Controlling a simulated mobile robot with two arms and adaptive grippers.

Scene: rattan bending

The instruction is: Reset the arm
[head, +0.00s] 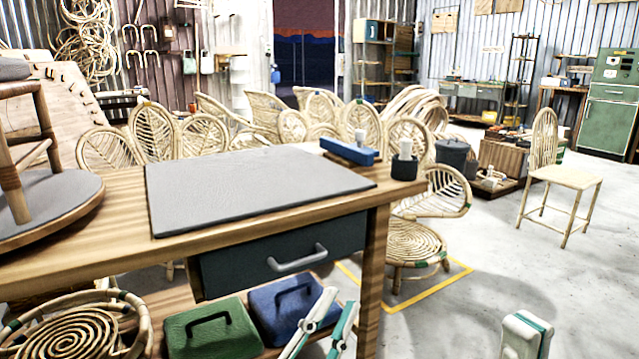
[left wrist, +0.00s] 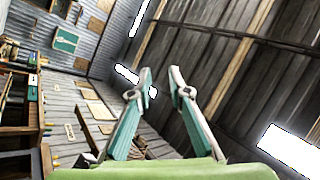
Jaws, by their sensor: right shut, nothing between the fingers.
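My left gripper (head: 341,299) stands at the bottom middle of the head view, in front of the workbench's lower shelf, with its white and teal fingers pointing up. In the left wrist view its two fingers (left wrist: 161,82) are apart with nothing between them, so it is open and empty. My right gripper (head: 525,334) shows at the bottom right of the head view, over the bare floor. It is shut and holds nothing; its lower part is cut off by the frame.
The wooden workbench (head: 110,207) bears a grey mat (head: 250,190), a blue block-shaped tool (head: 348,151) and a dark cup (head: 404,168). Green (head: 205,332) and blue (head: 290,305) toolboxes sit below. A rattan chair (head: 415,243) stands behind the bench.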

